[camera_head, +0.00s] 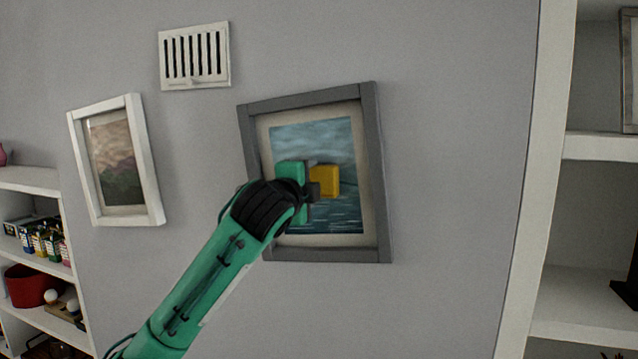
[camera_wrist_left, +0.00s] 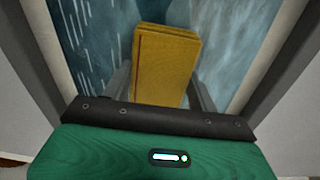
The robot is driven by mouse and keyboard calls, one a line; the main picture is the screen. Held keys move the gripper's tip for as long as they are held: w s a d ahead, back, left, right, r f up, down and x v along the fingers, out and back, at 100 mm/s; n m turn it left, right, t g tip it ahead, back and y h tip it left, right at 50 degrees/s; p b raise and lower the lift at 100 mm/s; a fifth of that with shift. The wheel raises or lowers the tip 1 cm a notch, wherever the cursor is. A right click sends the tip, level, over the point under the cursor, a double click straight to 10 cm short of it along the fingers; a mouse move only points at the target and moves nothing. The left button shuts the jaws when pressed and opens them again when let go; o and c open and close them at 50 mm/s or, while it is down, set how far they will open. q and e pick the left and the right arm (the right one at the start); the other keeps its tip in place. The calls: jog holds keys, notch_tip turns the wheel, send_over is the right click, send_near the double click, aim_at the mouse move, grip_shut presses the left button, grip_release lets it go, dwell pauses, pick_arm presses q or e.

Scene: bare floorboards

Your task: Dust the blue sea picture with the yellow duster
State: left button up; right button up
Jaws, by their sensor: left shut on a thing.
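The blue sea picture (camera_head: 345,222) hangs on the grey wall in a grey frame with a pale mat, in the middle of the head view. My left gripper (camera_head: 314,186) is in front of it and shut on the yellow duster (camera_head: 326,181), a block-like piece. In the left wrist view the duster (camera_wrist_left: 164,62) sits between the two fingers, with the blue picture (camera_wrist_left: 240,40) behind it. I cannot tell whether the duster touches the picture. My arm hides the frame's lower left part. My right gripper is not in view.
A white-framed mountain picture (camera_head: 155,185) hangs to the left, and a white vent (camera_head: 224,55) is above. White shelves with several items stand at the far left (camera_head: 30,180) and right (camera_head: 600,147). The wall right of the sea picture is clear.

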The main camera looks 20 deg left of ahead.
aim_at(334, 173)
pick_arm(q)
jog(key=shift+a+r, duration=0.55)
jog(key=shift+a, duration=1.55)
jog(key=shift+w+d+r, duration=0.1)
jog(key=shift+d+r, duration=0.1)
jog(key=shift+d, duration=1.35)
jog(key=shift+d+r, duration=0.25)
jog(key=shift+d, duration=1.3)
jog(key=shift+w+d+r, duration=0.1)
jog(key=shift+d+r, duration=0.1)
jog(key=shift+d, duration=1.35)
jog(key=shift+s, duration=0.2)
jog(key=shift+s+d, duration=0.1)
jog(key=shift+s, duration=2.75)
jog(key=shift+s+d, duration=0.1)
jog(key=shift+s, duration=1.4)
